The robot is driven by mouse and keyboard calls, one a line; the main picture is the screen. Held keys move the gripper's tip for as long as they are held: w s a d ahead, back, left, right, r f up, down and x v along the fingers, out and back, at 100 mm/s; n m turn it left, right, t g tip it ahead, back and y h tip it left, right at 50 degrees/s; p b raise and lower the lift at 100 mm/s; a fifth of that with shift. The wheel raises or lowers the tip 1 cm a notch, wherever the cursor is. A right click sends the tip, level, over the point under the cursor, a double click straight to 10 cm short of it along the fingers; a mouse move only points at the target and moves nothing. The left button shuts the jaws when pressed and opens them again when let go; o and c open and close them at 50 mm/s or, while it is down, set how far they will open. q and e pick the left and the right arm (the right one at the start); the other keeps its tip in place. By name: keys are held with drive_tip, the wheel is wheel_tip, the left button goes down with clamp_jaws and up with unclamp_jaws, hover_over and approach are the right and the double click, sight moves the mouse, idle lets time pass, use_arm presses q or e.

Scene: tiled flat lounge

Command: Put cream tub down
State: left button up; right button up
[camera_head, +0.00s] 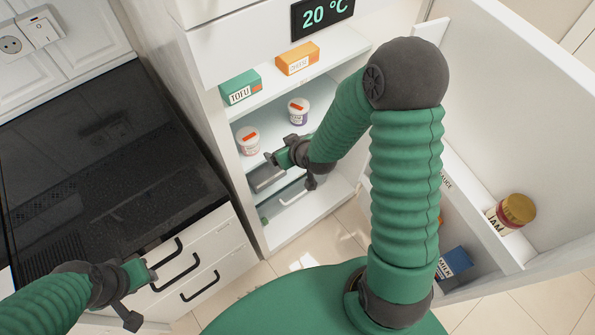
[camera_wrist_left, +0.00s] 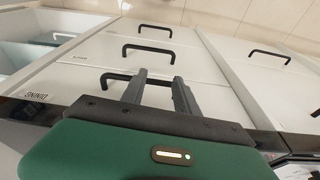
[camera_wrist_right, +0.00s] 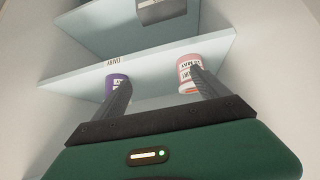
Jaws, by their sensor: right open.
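Two small tubs stand on the "DAIRY" shelf of the open fridge. One is white and pink (camera_head: 248,140); the other is white and purple (camera_head: 298,110). In the right wrist view the pink tub (camera_wrist_right: 187,74) is by the right finger and the purple tub (camera_wrist_right: 117,86) is partly behind the left finger. Their labels are too small or turned to read surely, so I cannot tell which is the cream tub. My right gripper (camera_head: 286,168) is open in front of that shelf, with nothing held between its fingers (camera_wrist_right: 160,90). My left gripper (camera_head: 142,293) is open and empty near the drawers.
A tofu box (camera_head: 240,88) and an orange box (camera_head: 297,59) stand on the shelf above. The open fridge door (camera_head: 500,115) on the right holds a jam jar (camera_head: 512,213) and a blue box (camera_head: 453,263). Drawers with black handles (camera_wrist_left: 147,47) and a dark counter (camera_head: 100,180) are at left.

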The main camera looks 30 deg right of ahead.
drive_tip(key=s+a+r+g, duration=0.2)
drive_tip(key=s+a+g, duration=0.1)
drive_tip(key=s, duration=0.5)
drive_tip(key=s+a+r+g, duration=0.3)
drive_tip(key=s+a, duration=0.1)
drive_tip(key=s, duration=0.4)
drive_tip(key=shift+s+a+r, duration=0.15)
drive_tip(key=shift+s+r, duration=0.1)
drive_tip(key=shift+r, duration=0.1)
drive_tip(key=shift+d, duration=0.25)
drive_tip(key=shift+a, duration=0.1)
